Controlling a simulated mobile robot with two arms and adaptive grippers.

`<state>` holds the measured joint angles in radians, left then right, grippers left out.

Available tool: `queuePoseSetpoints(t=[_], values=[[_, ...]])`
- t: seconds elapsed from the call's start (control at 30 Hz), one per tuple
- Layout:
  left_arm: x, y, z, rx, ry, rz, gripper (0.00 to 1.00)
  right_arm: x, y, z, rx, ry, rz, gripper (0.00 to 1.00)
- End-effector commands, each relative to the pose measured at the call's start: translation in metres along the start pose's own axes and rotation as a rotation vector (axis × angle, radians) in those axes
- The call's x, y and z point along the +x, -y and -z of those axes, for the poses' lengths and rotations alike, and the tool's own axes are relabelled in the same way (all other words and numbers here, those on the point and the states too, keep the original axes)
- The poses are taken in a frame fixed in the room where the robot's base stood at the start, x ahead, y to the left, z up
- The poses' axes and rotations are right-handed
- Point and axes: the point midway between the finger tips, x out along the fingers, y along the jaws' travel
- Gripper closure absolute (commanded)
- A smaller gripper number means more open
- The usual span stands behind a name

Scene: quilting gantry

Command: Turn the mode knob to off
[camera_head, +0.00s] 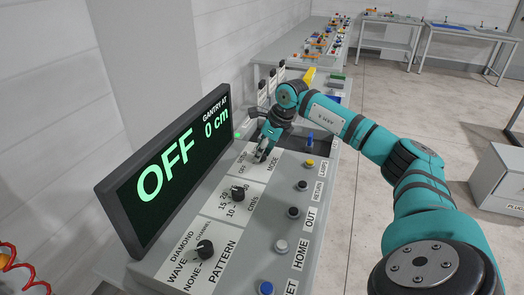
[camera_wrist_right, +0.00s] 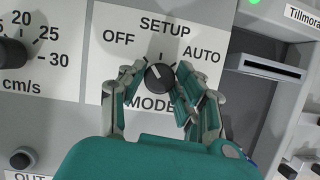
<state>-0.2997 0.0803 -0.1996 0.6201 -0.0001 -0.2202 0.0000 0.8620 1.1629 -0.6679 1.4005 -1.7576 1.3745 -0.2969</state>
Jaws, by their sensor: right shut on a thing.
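The black mode knob (camera_wrist_right: 160,78) sits on a white plate labelled OFF, SETUP, AUTO and MODE. In the right wrist view its white pointer line leans up and left, toward OFF. My right gripper (camera_wrist_right: 158,86) is shut on the knob, with a finger on each side of it. In the head view my right gripper (camera_head: 262,153) reaches down on the MODE plate and hides most of the knob. The display (camera_head: 165,165) reads OFF in large green letters, with GANTRY AT 0 cm beside it. My left gripper is not in view.
A speed knob (camera_head: 238,193) and a pattern knob (camera_head: 205,249) stand nearer on the same panel. Several push buttons, such as the yellow LAMPS button (camera_head: 310,163), line the panel's right side. A grey cabinet (camera_head: 497,180) stands on the floor at right.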

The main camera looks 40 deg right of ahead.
Motion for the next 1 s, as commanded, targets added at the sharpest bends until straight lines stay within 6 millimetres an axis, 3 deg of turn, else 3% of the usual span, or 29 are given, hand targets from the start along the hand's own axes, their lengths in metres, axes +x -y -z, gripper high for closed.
queuePoseSetpoints(t=[0.77, 0.8, 1.0], values=[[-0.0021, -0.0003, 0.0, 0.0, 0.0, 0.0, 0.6, -0.0015, 0.0017, -0.0008, -0.102, 0.002, -0.038, 1.0], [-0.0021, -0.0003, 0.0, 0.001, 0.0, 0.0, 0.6, -0.0015, 0.0017, -0.0008, -0.101, 0.002, -0.038, 0.67], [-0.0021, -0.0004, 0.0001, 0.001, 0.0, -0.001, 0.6, -0.001, 0.0013, -0.0005, -0.101, 0.001, -0.039, 0.45]])
